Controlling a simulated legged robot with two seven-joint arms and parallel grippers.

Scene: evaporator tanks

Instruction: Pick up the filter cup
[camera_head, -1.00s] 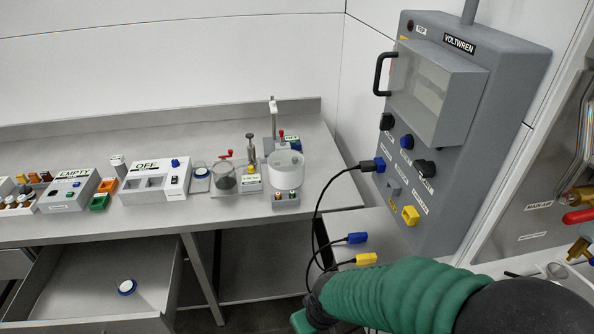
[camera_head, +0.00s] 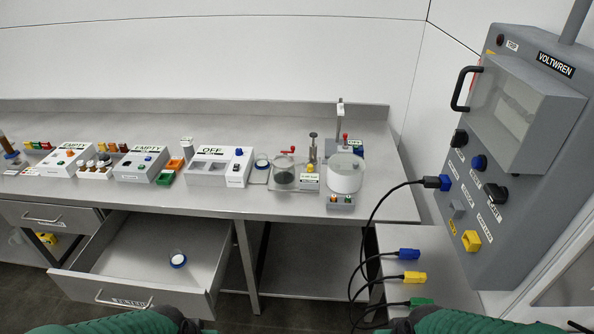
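Only the green sleeves of my two arms show at the bottom edge, left and right. Neither gripper's fingers are in view.
The bench (camera_head: 300,207) carries a white box marked OFF (camera_head: 212,167), boxes marked EMPTY and a white round vessel (camera_head: 345,173). At the right stands a grey VOLTWREN cabinet (camera_head: 520,150).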

